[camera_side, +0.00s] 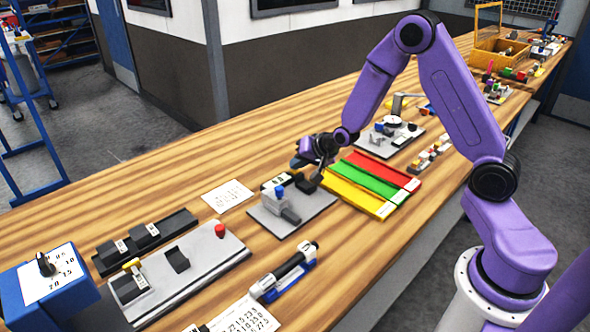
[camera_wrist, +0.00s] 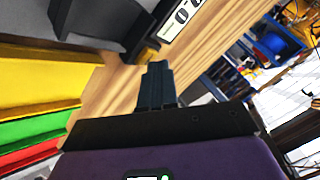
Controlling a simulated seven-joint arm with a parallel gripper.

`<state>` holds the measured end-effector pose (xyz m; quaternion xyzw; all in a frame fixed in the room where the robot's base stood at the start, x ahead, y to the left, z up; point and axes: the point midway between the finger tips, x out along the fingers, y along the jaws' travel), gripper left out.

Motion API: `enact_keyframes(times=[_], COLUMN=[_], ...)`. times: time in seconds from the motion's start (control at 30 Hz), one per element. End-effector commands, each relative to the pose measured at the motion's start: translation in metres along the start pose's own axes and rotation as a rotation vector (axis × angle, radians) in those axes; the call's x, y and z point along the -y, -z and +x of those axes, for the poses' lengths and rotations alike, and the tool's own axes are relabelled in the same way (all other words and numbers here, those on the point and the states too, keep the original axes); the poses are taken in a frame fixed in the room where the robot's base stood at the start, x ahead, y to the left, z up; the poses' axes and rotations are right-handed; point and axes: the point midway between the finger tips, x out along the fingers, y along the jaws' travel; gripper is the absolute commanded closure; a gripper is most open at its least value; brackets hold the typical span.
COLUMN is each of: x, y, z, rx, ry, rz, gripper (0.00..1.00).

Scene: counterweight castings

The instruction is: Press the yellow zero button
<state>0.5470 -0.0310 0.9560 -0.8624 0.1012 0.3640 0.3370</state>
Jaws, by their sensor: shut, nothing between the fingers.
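My gripper (camera_side: 309,184) is shut and empty, low over the bench by the back right corner of a grey plate (camera_side: 265,219). In the wrist view its dark fingers (camera_wrist: 155,84) are together. Just beyond them a small yellow patch (camera_wrist: 149,54) sits at the end of a dark housing, beside a white display (camera_wrist: 183,15) with black digits; it may be the zero button. I cannot tell whether the fingers touch the yellow patch.
Yellow (camera_side: 357,196), green (camera_side: 369,181) and red (camera_side: 383,171) trays lie right of my gripper. A blue-knobbed fixture (camera_side: 285,205) stands on the plate. A grey base with a red button (camera_side: 220,230) and a white card (camera_side: 228,196) are left. Bare wood lies between.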

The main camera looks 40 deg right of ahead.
Motion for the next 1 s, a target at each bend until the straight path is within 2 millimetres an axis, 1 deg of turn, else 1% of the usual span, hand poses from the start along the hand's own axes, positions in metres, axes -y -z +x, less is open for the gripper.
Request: enact_keyframes(times=[0.27,0.6,0.87,1.0], x=[0.001,0.008,0.008,0.011], y=[0.001,0.008,0.008,0.011], z=[-0.002,-0.012,-0.012,-0.015], rx=[0.001,0.001,0.001,0.0], ry=[-0.001,-0.001,-0.001,0.001], rz=[0.0,0.0,0.0,0.0], gripper=[1.0,1.0,1.0,1.0])
